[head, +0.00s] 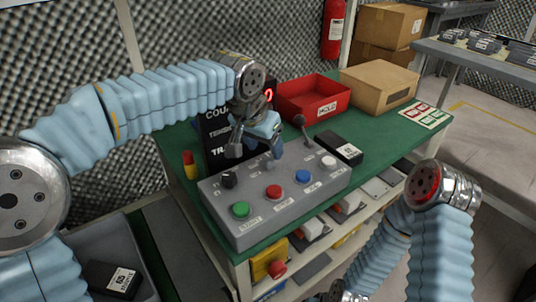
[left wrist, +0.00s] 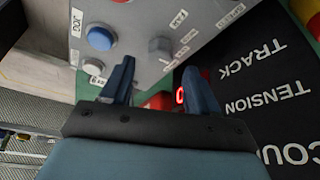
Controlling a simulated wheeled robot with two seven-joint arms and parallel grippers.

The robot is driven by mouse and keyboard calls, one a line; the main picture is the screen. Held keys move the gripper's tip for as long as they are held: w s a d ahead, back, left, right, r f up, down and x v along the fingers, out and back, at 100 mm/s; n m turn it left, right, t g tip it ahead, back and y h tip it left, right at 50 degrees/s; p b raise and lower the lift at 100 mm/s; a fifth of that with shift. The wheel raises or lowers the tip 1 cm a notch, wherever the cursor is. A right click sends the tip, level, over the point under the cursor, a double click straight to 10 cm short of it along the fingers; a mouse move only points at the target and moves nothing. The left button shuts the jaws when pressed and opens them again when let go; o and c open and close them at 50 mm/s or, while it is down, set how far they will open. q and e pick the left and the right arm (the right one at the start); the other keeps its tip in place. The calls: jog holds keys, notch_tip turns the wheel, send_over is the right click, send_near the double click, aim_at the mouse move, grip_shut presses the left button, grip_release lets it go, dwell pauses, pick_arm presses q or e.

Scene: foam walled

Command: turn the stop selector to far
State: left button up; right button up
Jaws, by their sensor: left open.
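A grey control box (head: 255,222) lies on the green-topped bench. The stop selector, a small grey knob (left wrist: 160,47), shows in the left wrist view between two small white labels, one of which seems to read FAR. Its pointing direction is too unclear to tell. My left gripper (head: 257,142) is open above the back of the box. In the left wrist view its fingers (left wrist: 160,72) stand apart, with the knob just beyond the gap; I see no contact. My right gripper is out of view; only its arm shows.
On the box are a black knob (head: 229,180) and green (head: 240,210), red (head: 273,192), blue (head: 303,177) and white (head: 328,162) buttons. A black sign (head: 212,135) stands behind. A lever (head: 301,125), red bin (head: 313,98) and cardboard box (head: 378,88) are further right.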

aim_at(269, 157)
pick_arm(q)
jog(key=shift+x, duration=2.15)
jog(key=c, duration=1)
